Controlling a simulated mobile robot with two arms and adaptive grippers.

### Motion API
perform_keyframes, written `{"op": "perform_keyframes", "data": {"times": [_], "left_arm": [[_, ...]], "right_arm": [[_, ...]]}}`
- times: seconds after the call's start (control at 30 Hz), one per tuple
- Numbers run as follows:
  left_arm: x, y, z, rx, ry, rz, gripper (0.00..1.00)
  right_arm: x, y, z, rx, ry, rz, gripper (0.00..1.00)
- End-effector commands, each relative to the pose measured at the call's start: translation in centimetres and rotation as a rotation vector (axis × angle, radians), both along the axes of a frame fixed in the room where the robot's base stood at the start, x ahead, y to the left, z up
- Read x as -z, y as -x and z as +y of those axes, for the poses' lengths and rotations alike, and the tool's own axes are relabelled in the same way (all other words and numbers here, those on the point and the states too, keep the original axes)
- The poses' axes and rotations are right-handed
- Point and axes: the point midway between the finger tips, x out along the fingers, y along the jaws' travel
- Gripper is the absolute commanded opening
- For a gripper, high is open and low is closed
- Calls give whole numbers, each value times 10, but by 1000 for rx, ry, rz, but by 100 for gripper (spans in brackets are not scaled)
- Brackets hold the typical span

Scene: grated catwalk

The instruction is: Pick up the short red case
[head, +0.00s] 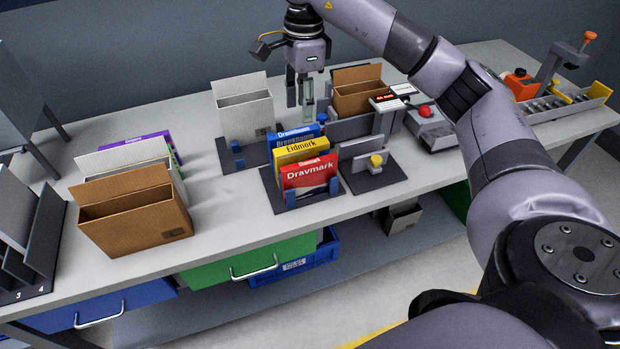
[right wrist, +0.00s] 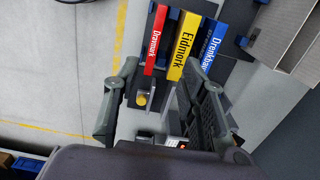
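The short red case (head: 310,174), labelled "Dravmark", stands upright at the front of a dark holder with blue posts (head: 276,190). Yellow (head: 301,151) and blue (head: 297,132) cases stand behind it. In the right wrist view the red case (right wrist: 155,40) shows as a narrow spine at the left of the row, beside the yellow (right wrist: 186,44) and blue (right wrist: 208,50) spines. My right gripper (head: 303,108) points down above and behind the row in the head view. Its fingers (right wrist: 160,78) are spread in the right wrist view, with nothing between them. My left gripper is out of view.
Cardboard boxes (head: 136,215) stand on the grey table (head: 230,232) at left. White (head: 246,112) and brown (head: 357,95) boxes stand behind the row. A plate with a yellow knob (head: 376,160) sits close at right. A red-button device (head: 425,112) lies farther right.

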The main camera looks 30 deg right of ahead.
Motion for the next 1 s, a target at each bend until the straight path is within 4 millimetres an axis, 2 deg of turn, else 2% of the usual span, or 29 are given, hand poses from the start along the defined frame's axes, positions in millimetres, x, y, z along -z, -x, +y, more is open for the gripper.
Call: {"op": "perform_keyframes", "data": {"times": [0.07,0.17,0.37,0.7,0.87,1.0], "left_arm": [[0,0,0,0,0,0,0],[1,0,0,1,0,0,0],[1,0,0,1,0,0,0],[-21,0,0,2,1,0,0],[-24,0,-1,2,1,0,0],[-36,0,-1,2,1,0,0]], "right_arm": [[-1,2,-9,7,31,9,38],[9,3,-11,7,37,16,38],[46,4,-9,7,33,18,38],[106,4,-9,8,33,15,38],[118,4,-9,8,33,13,38],[129,7,-7,8,32,16,38]]}}
